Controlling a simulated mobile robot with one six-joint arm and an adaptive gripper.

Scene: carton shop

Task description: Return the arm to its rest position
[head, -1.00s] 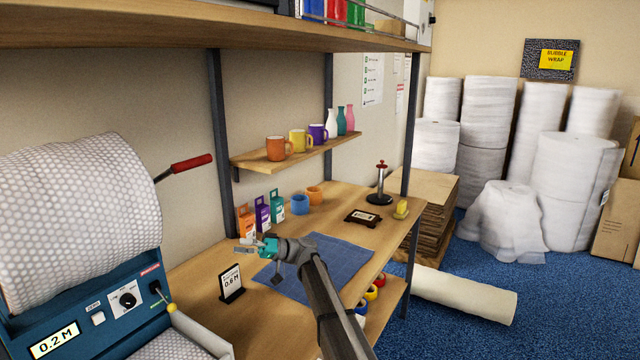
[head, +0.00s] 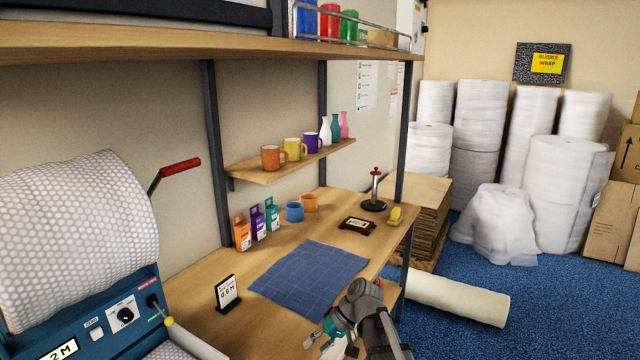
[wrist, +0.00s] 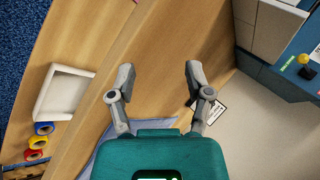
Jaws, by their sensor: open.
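My gripper (head: 318,342) is at the lower middle of the head view, over the front edge of the workbench (head: 265,262). In the wrist view my gripper (wrist: 158,75) has its two fingers spread wide with nothing between them. The blue cutting mat (head: 310,272) lies flat and bare on the bench behind it. Part of my arm hides the bench's front right edge.
A bubble-wrap dispenser (head: 75,245) with a red-handled lever fills the left. A 0.6 M sign (head: 228,294), small boxes (head: 257,222) and cups (head: 294,212) stand on the bench. A shelf (head: 285,160) holds mugs. A roll (head: 455,299) lies on the blue floor at right.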

